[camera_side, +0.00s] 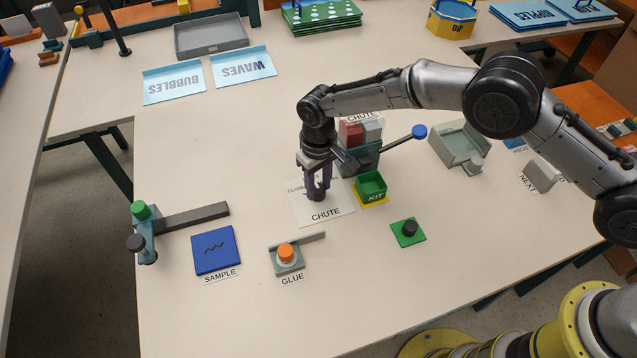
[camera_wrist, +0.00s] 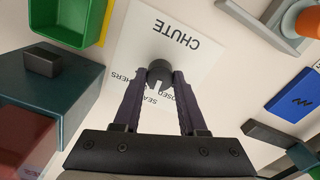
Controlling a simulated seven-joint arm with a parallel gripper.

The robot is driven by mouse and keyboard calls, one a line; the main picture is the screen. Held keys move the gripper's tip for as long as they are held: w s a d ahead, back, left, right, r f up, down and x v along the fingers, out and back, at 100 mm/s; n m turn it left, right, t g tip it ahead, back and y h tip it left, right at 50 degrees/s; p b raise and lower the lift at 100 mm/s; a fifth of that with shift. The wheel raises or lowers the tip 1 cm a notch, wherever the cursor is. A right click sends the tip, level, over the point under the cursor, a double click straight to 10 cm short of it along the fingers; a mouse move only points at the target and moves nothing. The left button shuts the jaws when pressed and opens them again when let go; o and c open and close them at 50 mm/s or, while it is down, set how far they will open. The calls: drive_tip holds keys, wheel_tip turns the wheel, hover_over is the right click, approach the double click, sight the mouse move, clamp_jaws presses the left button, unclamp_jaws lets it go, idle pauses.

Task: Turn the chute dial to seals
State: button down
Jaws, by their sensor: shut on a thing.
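The chute dial (camera_wrist: 160,68) is a dark round knob on a white card (camera_wrist: 205,28) printed CHUTE in the wrist view. My gripper (camera_wrist: 160,78) has its two fingers closed around the sides of the knob. A pale mark below the knob in that view points roughly toward the partly hidden letters "SEA"; its exact setting is hard to tell. Partial words ending in "OSED" and "HERS" lie on either side. In the side view my gripper (camera_side: 318,195) stands upright over the card (camera_side: 325,208), and the knob is hidden behind the fingers.
A green KIT bin (camera_side: 370,189) stands close right of the card. The chute box (camera_side: 359,158) with a blue-ended lever (camera_side: 419,132) is behind it. A GLUE button (camera_side: 286,252) and blue SAMPLE pad (camera_side: 216,250) lie in front and left.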

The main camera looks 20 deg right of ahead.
sight(318, 188)
drive_tip(key=shift+m, duration=0.5)
drive_tip(key=shift+c, duration=2.3)
unclamp_jaws()
drive_tip(key=shift+r, duration=0.15)
wheel_tip(318, 188, up, 14)
drive_tip(key=shift+f, duration=0.2)
